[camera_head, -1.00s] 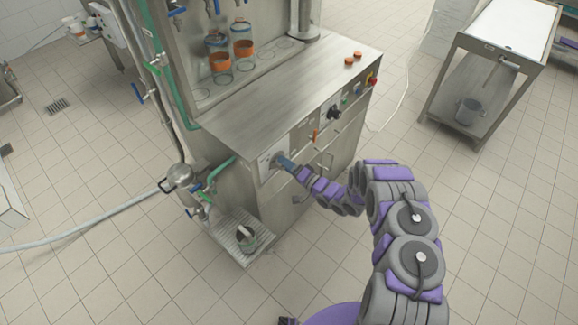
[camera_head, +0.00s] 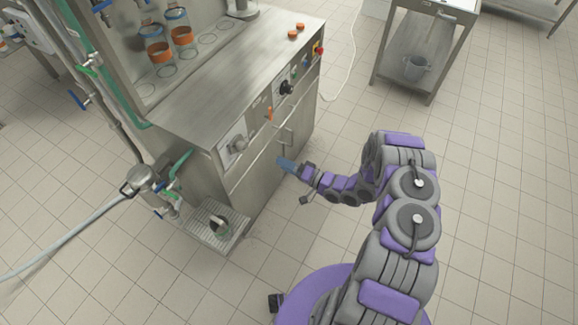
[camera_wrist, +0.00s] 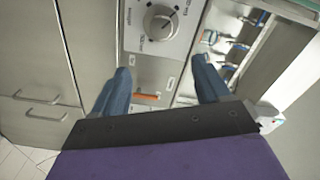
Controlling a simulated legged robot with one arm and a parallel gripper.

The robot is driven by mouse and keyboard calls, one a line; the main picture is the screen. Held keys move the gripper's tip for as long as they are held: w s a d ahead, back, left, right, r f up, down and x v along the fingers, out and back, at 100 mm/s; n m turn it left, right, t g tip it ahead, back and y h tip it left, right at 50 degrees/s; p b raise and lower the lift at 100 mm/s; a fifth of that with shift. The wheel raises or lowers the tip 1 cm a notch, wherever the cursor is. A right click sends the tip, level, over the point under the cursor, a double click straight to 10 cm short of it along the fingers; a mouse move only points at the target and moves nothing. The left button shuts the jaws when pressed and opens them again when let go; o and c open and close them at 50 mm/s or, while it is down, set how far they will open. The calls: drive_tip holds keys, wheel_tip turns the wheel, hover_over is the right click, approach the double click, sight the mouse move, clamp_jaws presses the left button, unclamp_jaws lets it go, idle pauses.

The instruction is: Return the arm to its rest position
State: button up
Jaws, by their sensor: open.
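My gripper (camera_head: 284,163) is at the end of my purple and grey arm, in front of the steel cup filler (camera_head: 210,95). In the wrist view its two blue fingers (camera_wrist: 162,88) are apart with nothing between them. A round dial (camera_wrist: 160,20) on the machine's panel shows just beyond the fingers, and it also shows in the head view (camera_head: 238,145). The gripper is apart from the dial, below and to the right of it in the head view. My arm is bent and reaches toward the machine's front.
Cups with orange bands (camera_head: 160,52) stand in the machine's bay. An orange lever (camera_wrist: 146,96) is on the panel. A drip tray (camera_head: 215,226) juts out at the machine's lower left. A steel table (camera_head: 420,50) stands at the back right. The tiled floor on the right is clear.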

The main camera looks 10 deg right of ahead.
drive_tip(key=shift+s+d, duration=0.35)
drive_tip(key=shift+d, duration=0.1)
idle(0.3)
